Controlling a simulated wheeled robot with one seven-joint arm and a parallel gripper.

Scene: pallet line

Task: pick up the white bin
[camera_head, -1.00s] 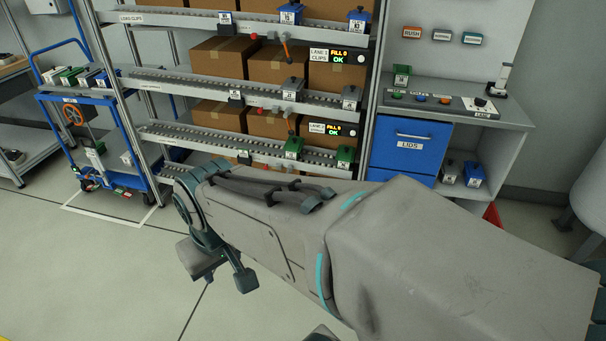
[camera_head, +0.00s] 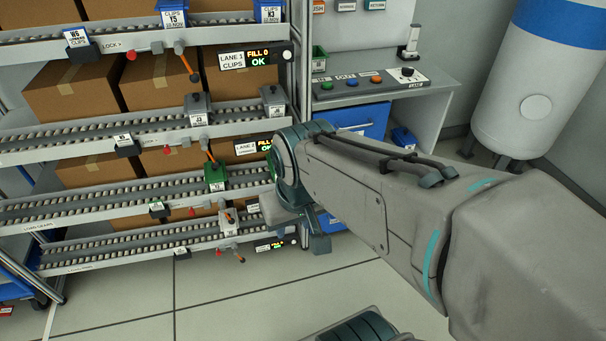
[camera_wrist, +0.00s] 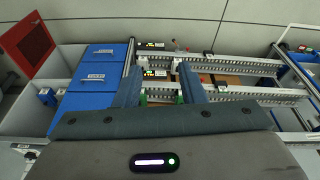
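A small whitish bin (camera_head: 228,222) sits at the front of the lowest rack lane in the head view; it looks like the white bin, but its label is too small to read. My gripper shows in the wrist view (camera_wrist: 160,84), its two dark blue fingers spread apart with nothing held between them. The rack lanes lie beyond the fingers. In the head view, my wrist (camera_head: 290,205) hangs just right of the lower lanes' front end, and the fingertips are not clear there. A green bin (camera_head: 215,178) stands on the lane above the whitish bin.
Grey bins (camera_head: 198,112) and blue bins (camera_head: 175,18) stand on upper lanes, with cardboard boxes (camera_head: 78,88) behind. A bench with a control panel (camera_head: 370,84) and a blue drawer (camera_head: 352,122) is right of the rack. A white tank (camera_head: 530,100) stands far right. Floor in front is clear.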

